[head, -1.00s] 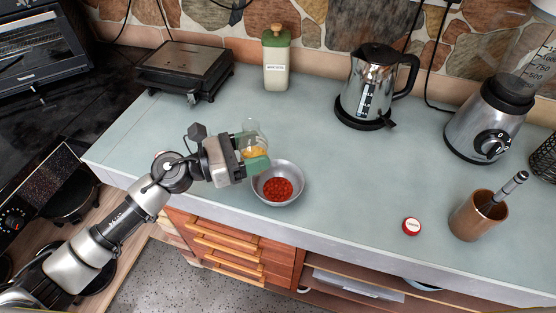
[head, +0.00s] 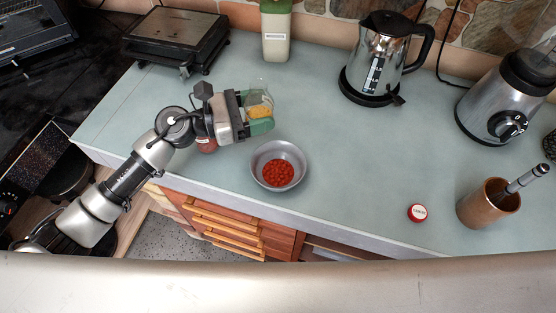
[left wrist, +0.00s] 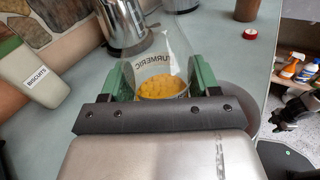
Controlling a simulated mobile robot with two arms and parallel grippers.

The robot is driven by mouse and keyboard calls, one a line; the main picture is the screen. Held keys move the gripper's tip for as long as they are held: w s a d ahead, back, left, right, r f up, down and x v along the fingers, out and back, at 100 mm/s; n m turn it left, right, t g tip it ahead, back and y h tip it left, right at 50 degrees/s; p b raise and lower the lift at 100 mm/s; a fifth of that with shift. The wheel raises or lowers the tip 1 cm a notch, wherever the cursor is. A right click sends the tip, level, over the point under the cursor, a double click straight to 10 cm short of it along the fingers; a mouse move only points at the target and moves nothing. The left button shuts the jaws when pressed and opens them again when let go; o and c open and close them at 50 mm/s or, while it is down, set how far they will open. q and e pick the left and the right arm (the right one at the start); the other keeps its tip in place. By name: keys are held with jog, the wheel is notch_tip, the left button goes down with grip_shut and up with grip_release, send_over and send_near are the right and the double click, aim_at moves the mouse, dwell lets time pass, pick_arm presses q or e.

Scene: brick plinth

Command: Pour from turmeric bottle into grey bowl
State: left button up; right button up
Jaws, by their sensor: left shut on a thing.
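The grey bowl (head: 296,153) stands on the counter, in front and slightly right of the bottle in the head view. Red round pieces (head: 278,174) lie in the bowl. The bottle's open top is apart from the bowl.
A red-topped jar (head: 207,145) is partly hidden behind my left gripper. A red cap (head: 417,212) and a brown cup (head: 477,208) lie to the right. The kettle (head: 382,58), blender (head: 490,110), biscuits canister (head: 276,38) and grill (head: 178,38) stand farther back. The middle counter is clear.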

pick_arm(q)
jog(key=shift+s+f+m, duration=0.1)
jog(key=shift+s+m, duration=0.05)
jog(key=shift+m, duration=0.15)
jog(key=shift+s+d+f, duration=0.1)
jog(key=shift+s+d+f+m+y, duration=0.1)
jog(key=shift+f+m+y, duration=0.3)
jog(key=shift+f+m, duration=0.45)
jog(key=shift+s+d+r+m+p, duration=0.1)
jog(key=shift+s+r+m+p, duration=0.15)
jog(key=shift+r+m+p, duration=0.3)
jog(key=shift+s+d+f+m+y+p, duration=0.1)
jog(key=shift+s+m+y+p, duration=0.1)
jog(key=shift+m+p, duration=0.3)
jog(key=shift+s+d+f+m+y+p, duration=0.1)
jog(key=shift+m+y+p, duration=0.1)
jog(key=shift+m+p, duration=0.3)
jog(key=shift+s+f+m+t+b, duration=0.1)
jog(key=shift+f+m+t+b, duration=0.2)
jog(key=shift+f+m+b, duration=0.25)
jog(key=shift+f+m+y, duration=0.25)
jog(key=shift+f+y, duration=0.05)
jog(key=shift+f, duration=0.2)
jog(key=shift+w+r, duration=0.1)
jog(key=shift+w, duration=0.2)
jog(key=shift+m, duration=0.3)
pick_arm(e)
notch_tip(320, 180, up, 2)
jog(key=shift+s+r, duration=0.1)
jog(key=shift+r, duration=0.1)
